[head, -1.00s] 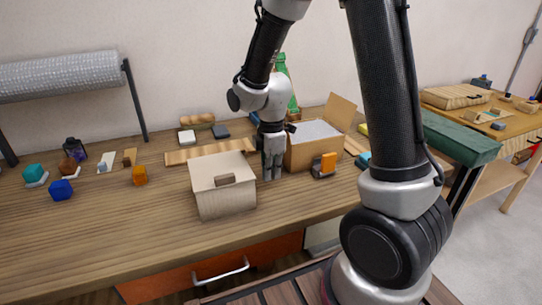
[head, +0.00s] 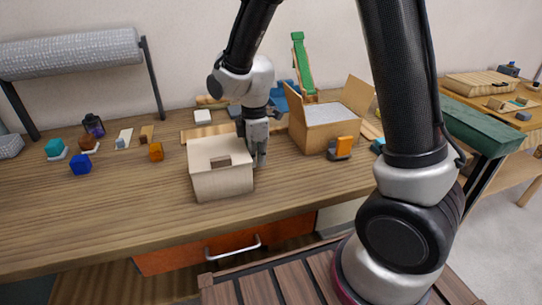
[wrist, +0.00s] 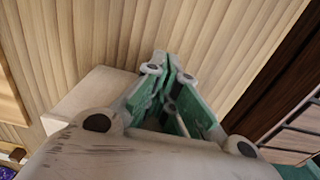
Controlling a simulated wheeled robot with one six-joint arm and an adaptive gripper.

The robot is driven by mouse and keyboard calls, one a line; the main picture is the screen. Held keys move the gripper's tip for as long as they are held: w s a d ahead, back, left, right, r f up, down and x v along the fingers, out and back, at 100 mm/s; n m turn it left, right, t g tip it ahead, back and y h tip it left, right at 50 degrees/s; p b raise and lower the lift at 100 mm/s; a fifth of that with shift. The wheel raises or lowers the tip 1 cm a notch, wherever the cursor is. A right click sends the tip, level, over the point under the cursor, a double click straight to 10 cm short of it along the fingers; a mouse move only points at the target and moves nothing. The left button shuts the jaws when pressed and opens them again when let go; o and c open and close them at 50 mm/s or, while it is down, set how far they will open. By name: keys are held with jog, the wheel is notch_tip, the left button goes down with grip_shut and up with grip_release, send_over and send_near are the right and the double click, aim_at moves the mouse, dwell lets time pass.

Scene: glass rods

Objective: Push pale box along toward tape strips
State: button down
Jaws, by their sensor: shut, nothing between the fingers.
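The pale box (head: 222,182), with a sloped top and a dark slot, stands upright on the wooden bench. My gripper (head: 261,163) is shut and empty, pointing down at the box's right side. In the head view it looks to be against that side, but contact is not clear. In the wrist view, the closed green-padded fingers (wrist: 165,65) are beside the pale box (wrist: 92,92), whose lower part my gripper hides.
An open carton (head: 325,125) and an orange-and-grey item (head: 341,148) stand at the right. Bare bench (head: 130,195) lies to the left and front.

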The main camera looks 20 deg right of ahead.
jog(key=a, duration=2.1)
jog(key=shift+a, duration=0.4)
